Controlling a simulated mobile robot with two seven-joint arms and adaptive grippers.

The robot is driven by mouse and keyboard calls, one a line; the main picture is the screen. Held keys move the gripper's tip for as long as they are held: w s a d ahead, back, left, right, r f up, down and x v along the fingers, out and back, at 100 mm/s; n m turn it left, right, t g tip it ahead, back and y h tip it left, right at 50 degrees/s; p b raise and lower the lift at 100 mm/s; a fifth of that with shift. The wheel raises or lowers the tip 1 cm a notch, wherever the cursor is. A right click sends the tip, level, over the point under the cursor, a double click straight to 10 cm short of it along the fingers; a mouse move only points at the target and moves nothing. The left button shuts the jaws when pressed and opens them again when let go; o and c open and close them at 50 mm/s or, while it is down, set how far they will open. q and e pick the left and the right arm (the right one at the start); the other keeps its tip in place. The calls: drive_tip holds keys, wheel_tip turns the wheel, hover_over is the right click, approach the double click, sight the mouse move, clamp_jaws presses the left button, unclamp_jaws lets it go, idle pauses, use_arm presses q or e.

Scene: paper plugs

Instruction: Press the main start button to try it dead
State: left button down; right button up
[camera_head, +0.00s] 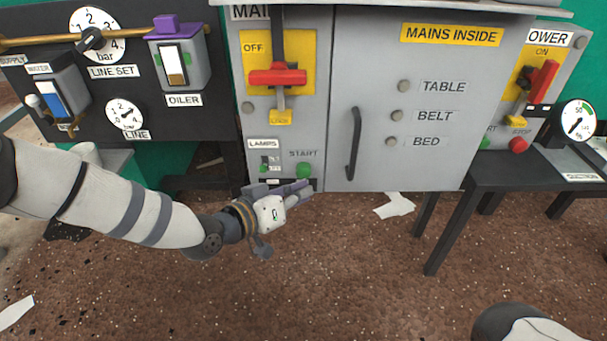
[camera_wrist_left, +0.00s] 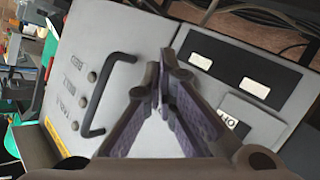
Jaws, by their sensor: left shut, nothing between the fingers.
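The green start button (camera_head: 304,170) sits under the START label at the lower part of the grey main panel (camera_head: 300,130). My left gripper (camera_head: 303,190) is shut and empty, with its purple fingertips just below the button in the head view. I cannot tell whether they touch the panel. In the left wrist view, the closed fingers (camera_wrist_left: 160,80) point at the cabinet front and the button does not show. The red main switch handle (camera_head: 277,76) lies horizontal on a yellow plate marked OFF, with a yellow tag (camera_head: 281,117) below it. My right gripper is out of view.
A grey door (camera_head: 430,60) with a dark handle (camera_head: 354,143) and several round lamps is to the right. A lamps switch (camera_head: 265,160) sits left of the button. A second red power switch (camera_head: 543,82) and a red stop button (camera_head: 518,144) are further right.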

use_arm(q)
drive_tip(key=shift+w, duration=0.4)
drive_tip(key=shift+w+b, duration=0.55)
drive_tip(key=shift+b, duration=0.1)
idle(0.4)
drive_tip(key=shift+s, duration=0.1)
drive_tip(key=shift+s+p, duration=0.75)
drive_tip(key=shift+s, duration=0.1)
